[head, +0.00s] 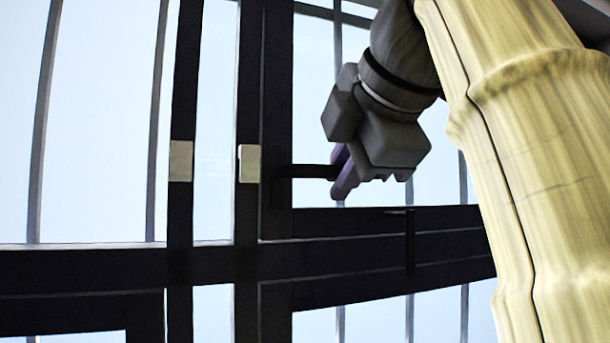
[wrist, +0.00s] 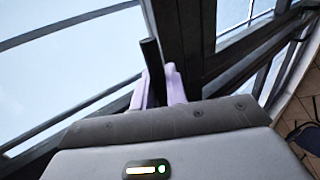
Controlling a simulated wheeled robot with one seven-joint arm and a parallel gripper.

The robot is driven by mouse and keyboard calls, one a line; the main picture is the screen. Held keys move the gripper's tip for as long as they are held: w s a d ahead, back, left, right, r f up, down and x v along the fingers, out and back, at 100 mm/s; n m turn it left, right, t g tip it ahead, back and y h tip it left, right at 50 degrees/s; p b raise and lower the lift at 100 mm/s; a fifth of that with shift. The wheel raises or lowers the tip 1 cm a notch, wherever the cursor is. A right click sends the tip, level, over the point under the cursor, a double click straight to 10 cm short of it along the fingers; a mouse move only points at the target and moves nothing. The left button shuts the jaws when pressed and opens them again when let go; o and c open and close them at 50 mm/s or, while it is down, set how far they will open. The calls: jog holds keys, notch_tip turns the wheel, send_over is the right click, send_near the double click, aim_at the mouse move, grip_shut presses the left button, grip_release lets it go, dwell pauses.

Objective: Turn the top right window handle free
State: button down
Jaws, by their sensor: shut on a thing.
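The top right window handle (head: 308,171) is a dark bar that lies level in the head view, running right from the dark window frame. My gripper (head: 343,174) is at its right end, with purple fingers above and below the bar, shut on it. In the wrist view the handle (wrist: 151,58) stands up as a black bar between the two pale purple fingers (wrist: 158,88). The part of the handle between the fingers is partly hidden.
A second dark handle (head: 410,240) hangs straight down on the lower right window. Two light metal plates (head: 181,160) and (head: 249,163) sit on the dark uprights to the left. A thick dark crossbar (head: 130,268) runs below. Bright panes fill the gaps.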

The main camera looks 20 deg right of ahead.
dwell(0.3)
jog(key=c, duration=1.5)
grip_release()
jog(key=shift+w, duration=0.1)
jog(key=shift+a, duration=0.1)
jog(key=shift+s, duration=0.25)
jog(key=shift+w, duration=0.15)
